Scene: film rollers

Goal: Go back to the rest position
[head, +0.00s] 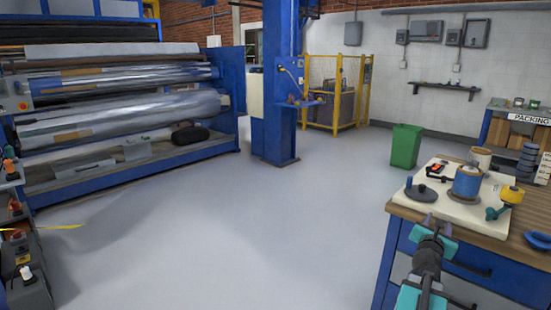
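My arm rises from the bottom edge at the lower right, dark grey with teal parts. My gripper (434,224) is at its far end, in front of the near left corner of the workbench (389,270). It is small in the picture and partly hidden by my own arm, so I cannot tell whether its fingers are apart or together. I see nothing clearly held in it.
A cream board (450,205) on the bench carries a blue-wrapped roll (467,182), a dark disc (420,193) and a yellow-and-teal tool (510,196). A green bin (406,146) stands behind. Film rollers (130,115) fill the left. The middle floor is clear.

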